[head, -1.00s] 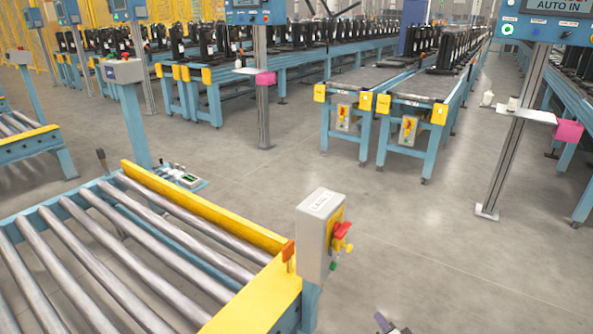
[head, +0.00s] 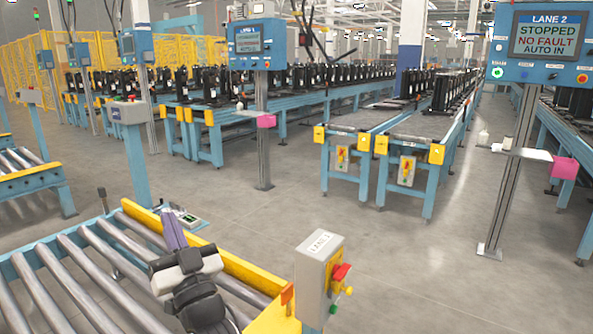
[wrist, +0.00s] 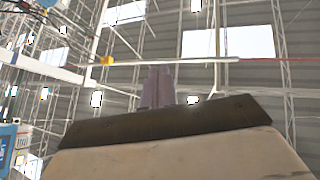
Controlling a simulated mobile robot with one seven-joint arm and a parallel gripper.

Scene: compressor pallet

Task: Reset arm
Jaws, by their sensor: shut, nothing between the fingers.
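My gripper (head: 174,226) is in the lower left of the head view, its purple fingers together and pointing up, with nothing between them. My arm behind it stands in front of the roller conveyor and hides part of its rollers and yellow side rail. In the wrist view the closed purple fingers (wrist: 158,88) show above the dark edge of my wrist, against the ceiling.
A roller conveyor (head: 75,262) with a yellow rail lies at lower left. A grey control box (head: 318,270) with a red knob stands at its corner. A Lane 2 screen (head: 545,45) reads stopped, no fault. Open floor (head: 420,270) lies to the right.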

